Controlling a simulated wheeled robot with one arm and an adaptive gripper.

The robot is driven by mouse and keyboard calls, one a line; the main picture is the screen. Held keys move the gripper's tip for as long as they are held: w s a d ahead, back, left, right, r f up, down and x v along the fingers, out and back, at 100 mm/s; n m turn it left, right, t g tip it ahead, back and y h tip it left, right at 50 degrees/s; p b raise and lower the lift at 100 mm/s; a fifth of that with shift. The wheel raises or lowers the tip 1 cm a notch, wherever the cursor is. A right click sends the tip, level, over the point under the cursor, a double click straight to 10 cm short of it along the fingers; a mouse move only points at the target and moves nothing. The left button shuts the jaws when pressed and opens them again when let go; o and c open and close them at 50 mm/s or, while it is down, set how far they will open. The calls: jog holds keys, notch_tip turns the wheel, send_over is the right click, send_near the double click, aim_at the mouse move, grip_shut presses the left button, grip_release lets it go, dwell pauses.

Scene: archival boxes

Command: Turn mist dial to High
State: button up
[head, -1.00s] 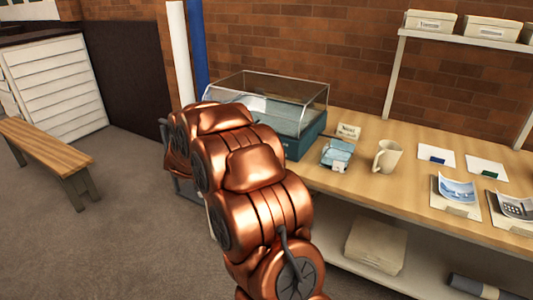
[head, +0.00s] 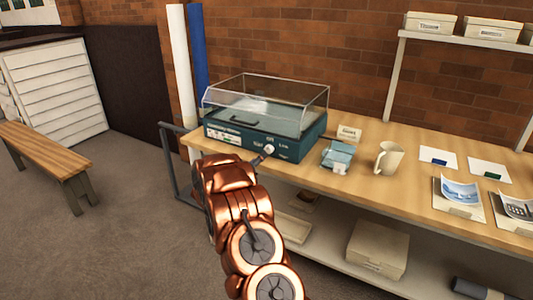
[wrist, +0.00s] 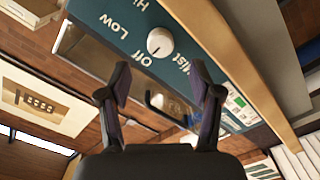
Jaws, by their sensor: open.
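The mist dial (head: 268,149) is a small white knob on the front face of the teal box (head: 308,143), which has a clear lid. In the wrist view, which is turned over, the white dial (wrist: 160,41) has the labels Off, Low and a partly cut-off "Hi" around it. A small dark mark on the knob seems to face Off. My gripper (wrist: 159,68) is open and empty, its two fingers apart, with the dial showing between and beyond their tips. They do not appear to touch it.
The box stands on a wooden bench (head: 380,191). A blue packet (head: 337,155), a small sign (head: 349,133) and a beige mug (head: 388,158) stand to its right. A shelf below holds a pale box (head: 377,248).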

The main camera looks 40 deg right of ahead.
aim_at(268, 150)
jog(key=shift+p+x, duration=0.45)
jog(key=shift+x, duration=3)
jog(key=shift+c, duration=0.2)
jog(key=c, duration=1.1)
